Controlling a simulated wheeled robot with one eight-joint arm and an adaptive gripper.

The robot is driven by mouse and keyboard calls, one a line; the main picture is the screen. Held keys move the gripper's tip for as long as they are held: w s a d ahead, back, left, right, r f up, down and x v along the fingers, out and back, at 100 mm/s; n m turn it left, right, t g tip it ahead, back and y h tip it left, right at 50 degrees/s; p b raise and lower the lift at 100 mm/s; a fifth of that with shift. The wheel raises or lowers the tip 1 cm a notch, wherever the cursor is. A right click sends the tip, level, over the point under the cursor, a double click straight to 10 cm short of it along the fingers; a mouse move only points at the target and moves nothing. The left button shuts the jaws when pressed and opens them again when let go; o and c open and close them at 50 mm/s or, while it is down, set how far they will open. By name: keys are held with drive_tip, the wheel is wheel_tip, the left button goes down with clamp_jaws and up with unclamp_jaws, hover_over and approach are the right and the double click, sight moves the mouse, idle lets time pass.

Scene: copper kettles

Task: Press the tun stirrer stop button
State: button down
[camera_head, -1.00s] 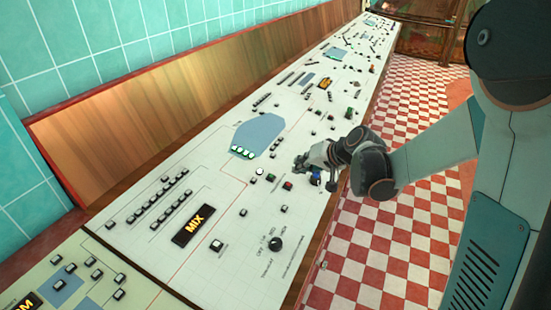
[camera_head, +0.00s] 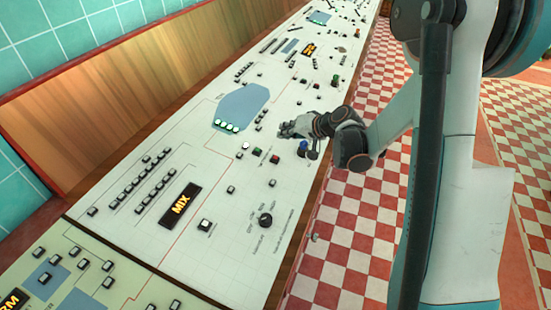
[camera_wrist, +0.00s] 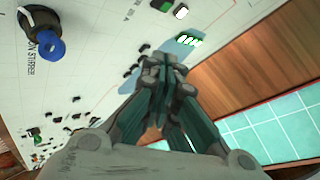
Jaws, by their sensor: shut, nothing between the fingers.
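On the cream control panel, a row holds a lit white button (camera_head: 245,146), a green button (camera_head: 257,151) and a red button (camera_head: 274,158). The printing beside them is too small to read here; the red one looks like a stop button. A blue knob (camera_head: 303,148) stands just right of the row. In the wrist view the blue knob (camera_wrist: 48,50) has a partly hidden label ending "STIRRER". My gripper (camera_head: 283,131) is shut and empty, above the panel, behind the row in the head view. It also shows in the wrist view (camera_wrist: 165,66), with its tips apart from any button.
A MIX display (camera_head: 180,205) and rows of black switches lie to the left. A blue panel area (camera_head: 242,104) with lit green buttons lies beyond. The checkered floor (camera_head: 345,235) is open.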

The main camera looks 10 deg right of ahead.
sight(279, 157)
drive_tip(key=shift+w+a+f+b, duration=0.2)
drive_tip(key=shift+f+b, duration=0.7)
drive_tip(key=shift+f, duration=0.45)
drive_tip(key=shift+w+a+f+b, duration=0.1)
drive_tip(key=shift+a+f+b, duration=0.15)
drive_tip(key=shift+f+b, duration=0.85)
drive_tip(key=shift+w+a+f+b, duration=0.2)
drive_tip(key=shift+f+b, duration=0.45)
drive_tip(key=shift+f, duration=0.9)
drive_tip(key=shift+a+f+b, duration=0.1)
drive_tip(key=shift+f+b, duration=0.3)
drive_tip(key=shift+b, duration=0.1)
drive_tip(key=shift+f+b, duration=0.35)
drive_tip(key=shift+r, duration=0.1)
drive_tip(key=shift+r+p, duration=0.4)
drive_tip(key=shift+r, duration=0.3)
drive_tip(key=shift+s+d+r+p, duration=0.15)
drive_tip(key=shift+r+p, duration=0.35)
drive_tip(key=shift+r, duration=0.3)
drive_tip(key=shift+s+d+r+p, duration=0.1)
drive_tip(key=shift+d+r+p, duration=0.1)
drive_tip(key=shift+r+p, duration=0.5)
drive_tip(key=shift+s+d+r+p, duration=0.15)
drive_tip(key=shift+r+p, duration=0.15)
drive_tip(key=shift+r, duration=0.65)
